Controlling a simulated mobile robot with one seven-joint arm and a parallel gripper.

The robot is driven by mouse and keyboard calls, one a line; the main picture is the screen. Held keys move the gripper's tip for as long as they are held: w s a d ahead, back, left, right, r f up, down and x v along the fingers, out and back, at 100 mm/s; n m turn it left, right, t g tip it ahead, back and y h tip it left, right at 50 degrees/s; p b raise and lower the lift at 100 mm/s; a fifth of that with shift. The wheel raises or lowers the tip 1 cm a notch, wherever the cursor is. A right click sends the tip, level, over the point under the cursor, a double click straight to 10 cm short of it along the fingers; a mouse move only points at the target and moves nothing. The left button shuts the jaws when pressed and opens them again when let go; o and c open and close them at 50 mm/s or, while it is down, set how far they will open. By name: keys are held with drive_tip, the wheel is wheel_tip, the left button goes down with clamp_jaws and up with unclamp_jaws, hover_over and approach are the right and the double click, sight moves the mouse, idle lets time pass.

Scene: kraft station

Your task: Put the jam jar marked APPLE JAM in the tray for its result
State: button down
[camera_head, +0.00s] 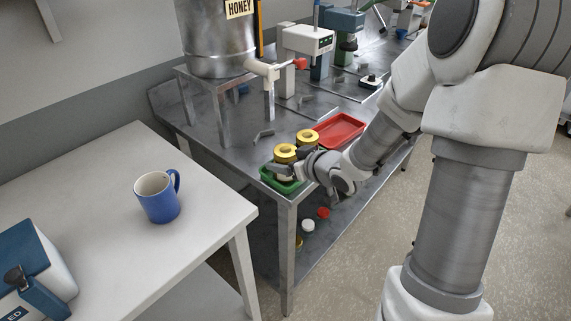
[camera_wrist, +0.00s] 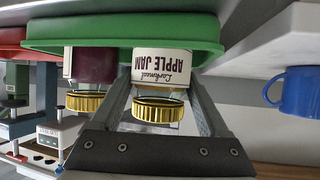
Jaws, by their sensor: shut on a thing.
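The jam jar marked APPLE JAM (camera_wrist: 162,68) has a pale label and a gold lid; it appears upside down in the wrist view. My gripper (camera_wrist: 163,85) is shut on it, one finger on each side. In the head view this jar (camera_head: 285,152) stands upright at the green tray (camera_head: 270,179), with my gripper (camera_head: 288,171) beside it. The wrist view also shows the green tray (camera_wrist: 110,32), whose wall hides the jar's base, so I cannot tell whether it touches the tray floor. An empty red tray (camera_head: 340,130) lies farther back.
A second gold-lidded jar (camera_head: 307,138), dark purple in the wrist view (camera_wrist: 92,66), stands close beside the held jar. A steel honey tank (camera_head: 215,40) and bench devices (camera_head: 305,42) stand behind. A white table with a blue mug (camera_head: 158,198) is at left.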

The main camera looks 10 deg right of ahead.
drive_tip(key=shift+c, duration=0.7)
unclamp_jaws()
drive_tip(key=shift+s+d+r, duration=0.1)
drive_tip(key=shift+s+r, duration=0.1)
drive_tip(key=shift+r, duration=0.15)
drive_tip(key=b+v, duration=0.2)
drive_tip(key=v, duration=0.9)
drive_tip(key=shift+s, duration=0.2)
